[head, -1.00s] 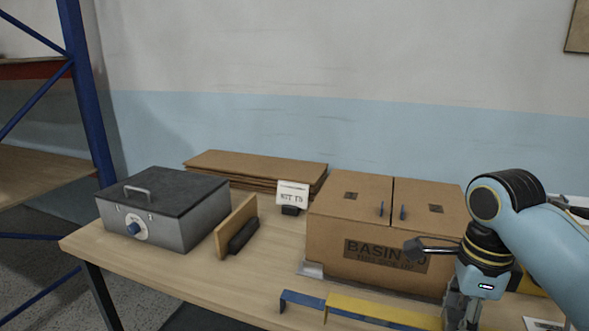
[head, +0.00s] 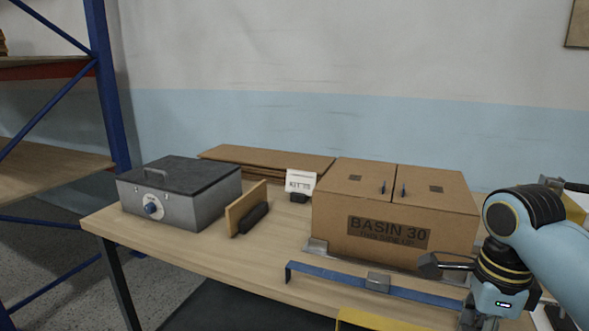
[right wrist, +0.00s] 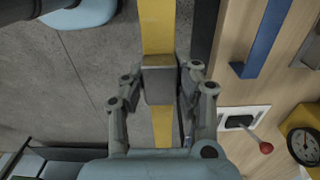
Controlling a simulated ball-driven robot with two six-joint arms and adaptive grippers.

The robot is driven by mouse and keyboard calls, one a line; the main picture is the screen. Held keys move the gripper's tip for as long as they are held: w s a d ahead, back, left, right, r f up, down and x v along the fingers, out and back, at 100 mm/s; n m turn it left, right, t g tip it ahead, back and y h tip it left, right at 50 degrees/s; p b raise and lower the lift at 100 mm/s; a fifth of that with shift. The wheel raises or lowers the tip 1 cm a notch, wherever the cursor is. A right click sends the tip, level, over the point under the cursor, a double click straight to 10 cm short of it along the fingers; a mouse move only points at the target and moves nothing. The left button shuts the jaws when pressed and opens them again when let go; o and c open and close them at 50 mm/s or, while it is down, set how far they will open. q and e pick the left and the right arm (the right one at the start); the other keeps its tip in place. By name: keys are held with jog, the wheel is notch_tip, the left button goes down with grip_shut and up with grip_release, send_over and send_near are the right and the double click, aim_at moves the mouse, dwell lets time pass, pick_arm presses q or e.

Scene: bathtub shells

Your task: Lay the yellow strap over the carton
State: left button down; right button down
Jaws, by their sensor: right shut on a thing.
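The brown carton (head: 388,238), marked BASIN 30, stands closed on the table, with two small dark blue handles on its top. The yellow strap (head: 385,320) shows at the bottom of the head view, in front of the table edge, its left end bent down. My right gripper (head: 472,323) is at the lower right, partly cut off. In the right wrist view its fingers (right wrist: 160,95) are shut on the grey block (right wrist: 158,80) at the strap's middle; the yellow band (right wrist: 158,28) runs on beyond. My left gripper is not in view.
A blue strap (head: 330,275) with a grey block lies along the table's front, before the carton. A grey metal box (head: 180,195), an upright board (head: 245,208), a small sign (head: 300,182) and flat cardboard (head: 265,158) stand left. The right wrist view shows a red-knobbed lever (right wrist: 265,147) and yellow dial (right wrist: 303,140).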

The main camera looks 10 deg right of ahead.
notch_tip(320, 180, down, 13)
jog(key=b, duration=1.1)
jog(key=shift+s, duration=0.1)
